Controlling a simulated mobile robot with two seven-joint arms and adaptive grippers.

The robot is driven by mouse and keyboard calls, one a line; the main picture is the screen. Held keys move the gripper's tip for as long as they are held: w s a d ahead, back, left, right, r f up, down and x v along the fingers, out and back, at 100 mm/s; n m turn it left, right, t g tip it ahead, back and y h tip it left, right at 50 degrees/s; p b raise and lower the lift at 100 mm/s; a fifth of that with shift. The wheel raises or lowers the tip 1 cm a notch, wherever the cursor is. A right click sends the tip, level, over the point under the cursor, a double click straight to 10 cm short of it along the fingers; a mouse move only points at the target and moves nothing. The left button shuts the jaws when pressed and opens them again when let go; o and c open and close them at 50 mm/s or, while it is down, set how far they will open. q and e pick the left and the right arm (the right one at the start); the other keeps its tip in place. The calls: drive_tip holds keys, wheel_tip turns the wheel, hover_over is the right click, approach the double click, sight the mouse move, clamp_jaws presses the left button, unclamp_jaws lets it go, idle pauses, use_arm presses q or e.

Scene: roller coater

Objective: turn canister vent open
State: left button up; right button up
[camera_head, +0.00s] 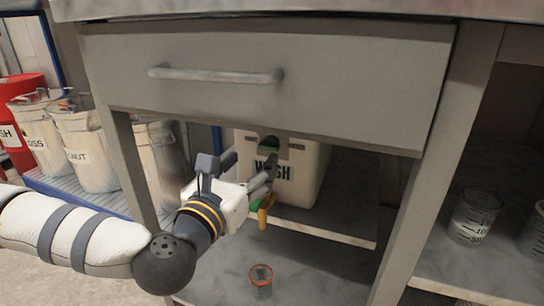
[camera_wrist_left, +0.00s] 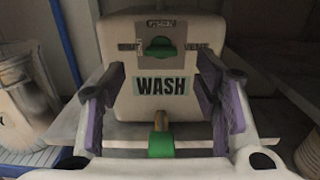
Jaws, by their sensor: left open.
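The white canister (camera_head: 312,165) marked WASH stands on the shelf under a grey drawer. Its green vent knob (camera_head: 269,144) is on the upper front; in the left wrist view the knob (camera_wrist_left: 158,46) has its bar lying level, below a label reading OPEN (camera_wrist_left: 160,23). A tap with a green and yellow body (camera_head: 264,208) sticks out low on the canister (camera_wrist_left: 180,110). My left gripper (camera_head: 250,170) is open in front of the canister, its fingers either side of the WASH label in the wrist view, with nothing between them. My right gripper is not in view.
The drawer (camera_head: 340,95) with its bar handle (camera_head: 215,75) hangs close above the canister. A small orange-rimmed cup (camera_head: 261,276) stands on the lower shelf. White buckets (camera_head: 88,150) stand at left, a glass beaker (camera_head: 474,216) at right.

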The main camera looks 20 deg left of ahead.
sight(267, 148)
use_arm(q)
drive_tip(key=w+b, duration=0.1)
drive_tip(key=w, duration=0.6)
drive_tip(key=shift+w+d+f+b, duration=0.1)
drive_tip(key=shift+w+d+b, duration=0.1)
drive_tip(key=shift+w+b, duration=0.2)
drive_tip(key=c, duration=1.1)
